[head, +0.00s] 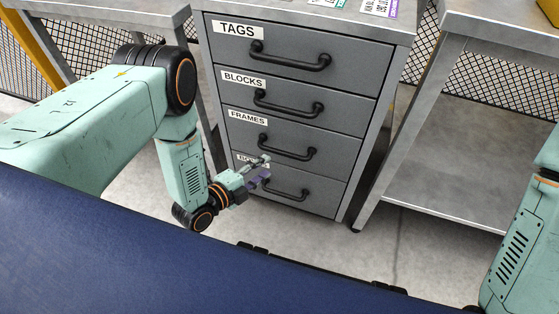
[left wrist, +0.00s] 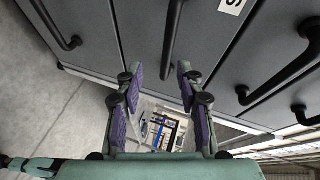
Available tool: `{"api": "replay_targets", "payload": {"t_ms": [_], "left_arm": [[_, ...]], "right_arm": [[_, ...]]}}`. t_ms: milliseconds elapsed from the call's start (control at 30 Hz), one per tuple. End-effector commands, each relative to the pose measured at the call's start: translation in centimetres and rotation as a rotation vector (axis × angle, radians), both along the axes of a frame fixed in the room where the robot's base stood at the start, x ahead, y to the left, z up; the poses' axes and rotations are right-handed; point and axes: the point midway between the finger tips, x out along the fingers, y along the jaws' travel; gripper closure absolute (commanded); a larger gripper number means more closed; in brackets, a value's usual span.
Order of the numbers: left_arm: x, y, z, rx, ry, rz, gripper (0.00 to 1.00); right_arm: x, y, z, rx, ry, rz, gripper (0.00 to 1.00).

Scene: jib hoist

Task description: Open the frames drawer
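The grey drawer cabinet (head: 205,75) stands in the middle of the head view. The frames drawer (head: 245,138) is third from the top, below its FRAMES label (head: 248,118), and is closed. Its black bar handle (head: 287,150) is unheld. My left gripper (head: 265,168) is open and empty just in front of the cabinet, left of and slightly below that handle, overlapping the bottom drawer's label. In the left wrist view, the purple-padded fingers (left wrist: 159,75) are spread, with one end of the frames handle (left wrist: 171,40) seen between their tips; contact cannot be told. My right gripper is out of view.
The closed TAGS drawer (head: 310,75) and BLOCKS drawer (head: 345,107) are above; the bottom drawer (head: 320,198) is also closed, its handle (head: 290,190) near my gripper. A metal bench (head: 490,30) stands right. Floor (head: 395,245) in front is clear.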

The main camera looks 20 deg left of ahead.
Motion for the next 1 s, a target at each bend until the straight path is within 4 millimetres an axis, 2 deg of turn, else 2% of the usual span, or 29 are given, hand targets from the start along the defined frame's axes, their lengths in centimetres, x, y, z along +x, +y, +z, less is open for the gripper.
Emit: {"api": "replay_targets", "payload": {"t_ms": [200, 700, 1000], "left_arm": [[1.1, 0.3, 0.1, 0.077, -0.134, -0.043, 0.63], [7.0, -2.3, -1.1, 0.078, -0.133, -0.041, 0.63], [7.7, -2.8, -1.1, 0.077, -0.13, -0.041, 0.63]], "right_arm": [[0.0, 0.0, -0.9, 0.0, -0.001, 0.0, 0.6], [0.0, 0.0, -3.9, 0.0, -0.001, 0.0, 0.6], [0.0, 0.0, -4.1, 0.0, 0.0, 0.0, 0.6]]}}
